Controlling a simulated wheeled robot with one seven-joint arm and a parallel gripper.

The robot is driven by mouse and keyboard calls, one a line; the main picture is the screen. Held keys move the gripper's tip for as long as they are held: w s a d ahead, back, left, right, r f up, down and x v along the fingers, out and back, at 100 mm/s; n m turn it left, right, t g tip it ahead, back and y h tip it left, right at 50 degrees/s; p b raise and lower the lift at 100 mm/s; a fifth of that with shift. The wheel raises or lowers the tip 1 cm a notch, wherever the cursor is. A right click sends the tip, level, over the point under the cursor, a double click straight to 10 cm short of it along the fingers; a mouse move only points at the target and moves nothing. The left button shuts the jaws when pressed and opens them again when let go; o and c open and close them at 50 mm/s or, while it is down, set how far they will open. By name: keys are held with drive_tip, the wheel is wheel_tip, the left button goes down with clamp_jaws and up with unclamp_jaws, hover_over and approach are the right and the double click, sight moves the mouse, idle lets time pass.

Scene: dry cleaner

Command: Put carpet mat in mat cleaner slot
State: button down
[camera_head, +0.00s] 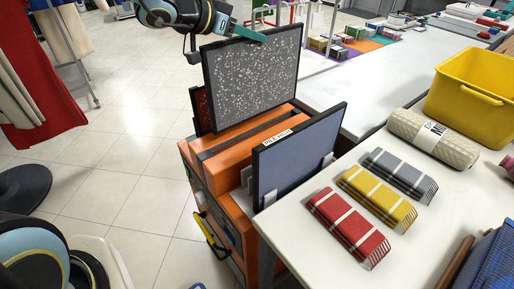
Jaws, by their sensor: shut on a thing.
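A grey speckled carpet mat (252,75) with a dark border stands upright above the orange mat cleaner (240,138). My gripper (248,33) is shut on the mat's top edge, its teal fingers near the middle of that edge. A dark slot line (245,132) runs across the cleaner's orange top, in front of the mat's lower edge in this view. I cannot tell whether that lower edge touches the cleaner or hangs just above it.
A blue mat (296,150) with a white label stands upright at the cleaner's right. A red mat (200,108) shows partly behind the grey one. The white table (300,215) holds folded cloths, a beige roll (432,138) and a yellow bin (470,95). Tiled floor at left is mostly clear.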

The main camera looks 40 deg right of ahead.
sight(207, 95)
wheel_tip(207, 95, down, 18)
drive_tip(key=shift+r+p, duration=0.1)
drive_tip(key=shift+p, duration=0.2)
idle(0.3)
drive_tip(key=c, duration=1.3)
unclamp_jaws()
drive_tip(key=shift+f, duration=0.25)
drive_tip(key=o, duration=0.5)
drive_tip(key=shift+r, duration=0.1)
drive_tip(key=shift+r, duration=0.2)
drive_tip(key=b+v, duration=0.2)
drive_tip(key=v, duration=1)
drive_tip(key=shift+f, duration=0.1)
drive_tip(key=shift+w, duration=0.15)
